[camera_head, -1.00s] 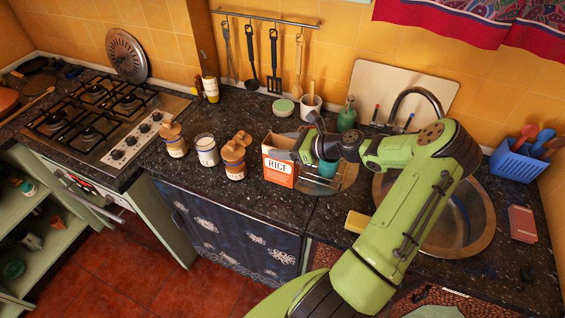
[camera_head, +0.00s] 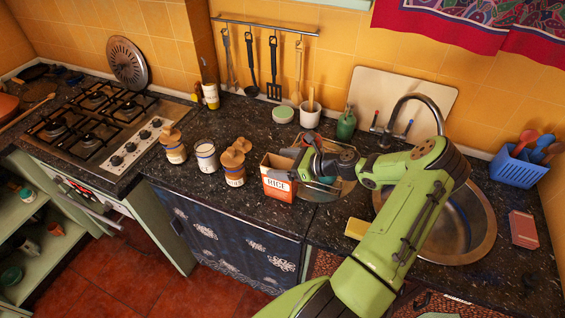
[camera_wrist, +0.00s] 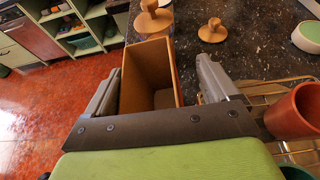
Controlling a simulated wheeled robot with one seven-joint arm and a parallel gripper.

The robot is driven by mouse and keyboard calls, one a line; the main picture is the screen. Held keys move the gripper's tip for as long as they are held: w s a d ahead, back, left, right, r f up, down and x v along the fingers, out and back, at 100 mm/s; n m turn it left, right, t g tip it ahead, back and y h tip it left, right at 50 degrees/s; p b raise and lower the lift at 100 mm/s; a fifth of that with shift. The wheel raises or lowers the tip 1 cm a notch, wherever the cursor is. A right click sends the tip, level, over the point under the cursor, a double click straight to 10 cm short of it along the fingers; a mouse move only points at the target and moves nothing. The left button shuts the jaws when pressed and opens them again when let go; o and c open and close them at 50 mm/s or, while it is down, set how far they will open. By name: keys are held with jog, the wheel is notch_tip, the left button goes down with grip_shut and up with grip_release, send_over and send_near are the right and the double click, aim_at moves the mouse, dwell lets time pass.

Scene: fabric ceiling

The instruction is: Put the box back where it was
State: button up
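The box is an orange and white rice carton (camera_head: 278,187) with an open top. It stands upright on the dark counter, left of the sink. In the wrist view I look into the box (camera_wrist: 150,75), which appears empty. My gripper (camera_wrist: 158,72) is open, with one finger on each side of the box. The left finger is very close to the box wall; I cannot tell if it touches. A clear gap shows between the right finger and the box. In the head view my gripper (camera_head: 297,160) is at the box's upper right side, partly hiding it.
Several lidded jars (camera_head: 235,165) stand left of the box. A reddish cup (camera_wrist: 295,108) on a wire rack is close to my gripper's right. A yellow sponge (camera_head: 356,228) lies near the sink (camera_head: 478,240). A stove (camera_head: 95,125) is at the left.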

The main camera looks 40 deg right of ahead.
jog(key=r+v, duration=0.1)
jog(key=v, duration=1.1)
jog(key=a+r+n+g+h, duration=0.4)
jog(key=a+n+g, duration=0.5)
jog(key=a+n, duration=0.6)
jog(key=s+a+r+n+t+h+b, duration=0.1)
jog(key=s+a+r+n, duration=0.3)
jog(key=s+a+n, duration=0.2)
jog(key=s+a+r+n+t+h+b, duration=0.1)
jog(key=s+a+r+n+b, duration=0.1)
jog(key=s+a+r+n, duration=0.3)
jog(key=shift+s+a+n+t+h, duration=0.4)
jog(key=shift+s+n, duration=1.6)
jog(key=shift+s, duration=0.1)
